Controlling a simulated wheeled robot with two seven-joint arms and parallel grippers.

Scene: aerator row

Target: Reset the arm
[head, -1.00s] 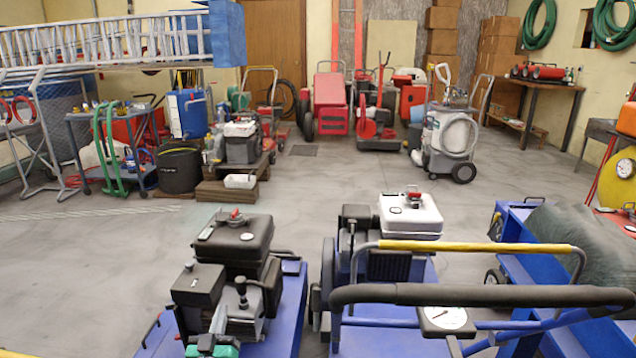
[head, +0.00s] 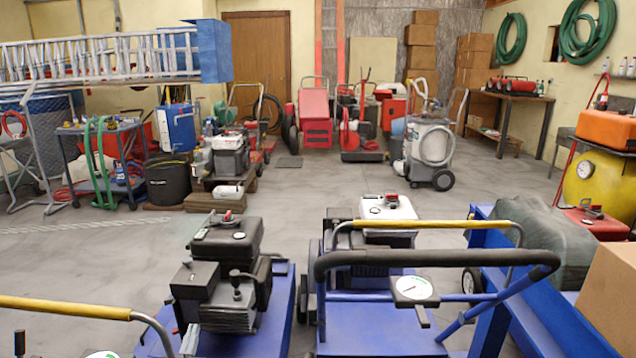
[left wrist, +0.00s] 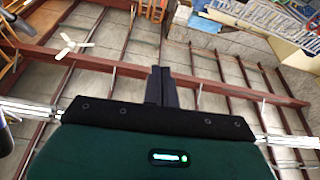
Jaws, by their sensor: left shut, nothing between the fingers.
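My left gripper (left wrist: 162,86) shows in the left wrist view, with its two dark fingers together and nothing between them. Its teal housing fills the bottom of that view. The fingers point up the picture toward the ceiling beams, clear of any object. In the head view, only a small grey piece at the bottom edge, beside the near engine, may be part of this arm; I cannot tell. My right gripper is not in view.
A blue aerator with a black engine (head: 228,250) stands close in front. Another blue aerator with a black handle (head: 440,258) is to its right. A yellow-topped rail (head: 65,307) is at lower left. A cardboard box (head: 610,290) is at lower right. Open floor (head: 110,250) lies beyond.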

